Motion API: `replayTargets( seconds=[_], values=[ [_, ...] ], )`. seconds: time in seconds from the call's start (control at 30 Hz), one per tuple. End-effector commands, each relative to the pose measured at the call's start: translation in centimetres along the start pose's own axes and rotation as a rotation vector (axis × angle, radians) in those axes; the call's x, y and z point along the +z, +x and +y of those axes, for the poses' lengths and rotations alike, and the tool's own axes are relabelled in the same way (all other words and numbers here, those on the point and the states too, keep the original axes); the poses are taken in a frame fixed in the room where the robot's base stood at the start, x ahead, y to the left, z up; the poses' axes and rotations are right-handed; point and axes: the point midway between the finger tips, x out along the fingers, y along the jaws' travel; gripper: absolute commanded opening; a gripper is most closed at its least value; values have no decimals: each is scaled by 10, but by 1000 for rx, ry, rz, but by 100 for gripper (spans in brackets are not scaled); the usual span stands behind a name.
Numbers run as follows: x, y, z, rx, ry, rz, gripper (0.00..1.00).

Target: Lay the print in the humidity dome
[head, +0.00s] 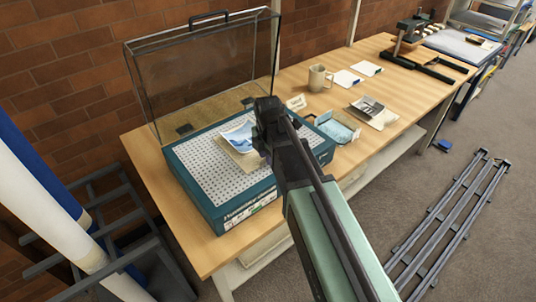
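The humidity dome has a teal base (228,214) with a white perforated top (208,172), and its clear lid (195,75) stands raised at the back. The print (238,137), a blue and white picture with a cream sheet at its lower edge, appears over the perforated top, right of its middle. I cannot tell whether it rests on the surface or is held just above it. My gripper (262,140) is at the print's right edge, over the base. My dark wrist hides the fingertips and the print's right side, so their grip is unclear.
Right of the dome on the wooden table (290,95) are a shallow tray with blue contents (338,128), a mug (319,77), white cards (346,78) and a small dark item on papers (368,106). A black press (410,40) stands farther back. Rolls lean at left.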

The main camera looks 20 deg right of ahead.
Motion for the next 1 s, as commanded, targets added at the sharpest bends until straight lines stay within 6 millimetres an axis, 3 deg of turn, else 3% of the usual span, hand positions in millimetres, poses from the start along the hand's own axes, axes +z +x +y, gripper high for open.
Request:
replayTargets(
  seconds=[0.27, 0.37, 0.73, 0.83, 1.0],
  values=[
    [0, -7, 0, 0, 0, 0, 29],
    [0, -22, 0, 0, 0, 0, 29],
    [0, -114, 0, 0, 0, 0, 29],
    [0, -125, 0, 0, 0, 0, 29],
    [0, -124, 0, 0, 5, 0, 29]
  ],
)
